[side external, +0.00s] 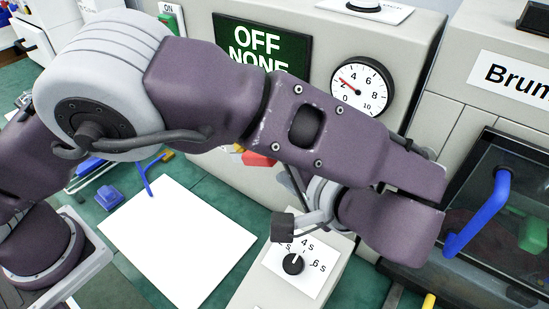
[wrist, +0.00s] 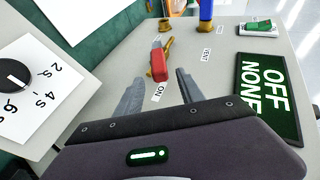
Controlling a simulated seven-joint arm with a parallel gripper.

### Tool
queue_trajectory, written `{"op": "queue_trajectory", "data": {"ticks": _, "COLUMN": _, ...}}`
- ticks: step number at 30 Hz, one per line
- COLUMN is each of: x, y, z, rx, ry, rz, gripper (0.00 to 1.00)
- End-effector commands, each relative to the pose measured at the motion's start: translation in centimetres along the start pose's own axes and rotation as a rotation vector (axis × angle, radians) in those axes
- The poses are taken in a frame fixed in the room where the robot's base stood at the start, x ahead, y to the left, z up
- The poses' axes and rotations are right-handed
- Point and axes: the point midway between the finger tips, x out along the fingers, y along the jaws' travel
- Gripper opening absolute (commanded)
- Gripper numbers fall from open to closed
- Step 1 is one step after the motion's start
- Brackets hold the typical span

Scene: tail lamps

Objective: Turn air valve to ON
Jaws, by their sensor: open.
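The air valve's red handle (wrist: 158,63) shows in the wrist view on a brass fitting, on the pale panel. The handle's near end lies close to the ON label (wrist: 159,92); the VENT label (wrist: 206,56) is to its right. In the side view the red handle (side external: 258,160) is partly hidden behind my arm. My gripper (wrist: 161,75) is open, with its two grey fingers reaching toward the panel, one on each side of the handle's near end in the picture. I cannot tell whether they touch it. The fingers are mostly hidden in the side view.
A green OFF NONE display (wrist: 266,92) and a pressure gauge (side external: 362,88) are on the panel. A timer knob (side external: 293,264) is below my wrist. A blue-handled part (wrist: 206,12) stands farther off. A white sheet (side external: 178,240) lies on the green bench.

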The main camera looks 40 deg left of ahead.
Motion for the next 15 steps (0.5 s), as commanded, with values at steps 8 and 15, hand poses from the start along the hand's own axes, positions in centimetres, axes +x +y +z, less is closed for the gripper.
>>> {"op": "queue_trajectory", "data": {"ticks": 8, "x": -0.2, "y": -1.0, "z": 0.8, "rx": 0.041, "ry": -0.058, "rz": 0.099, "gripper": 0.16}}
{"op": "queue_trajectory", "data": {"ticks": 15, "x": 1.8, "y": -9.2, "z": 2.8, "rx": -0.025, "ry": -0.237, "rz": 0.759, "gripper": 0.0}}
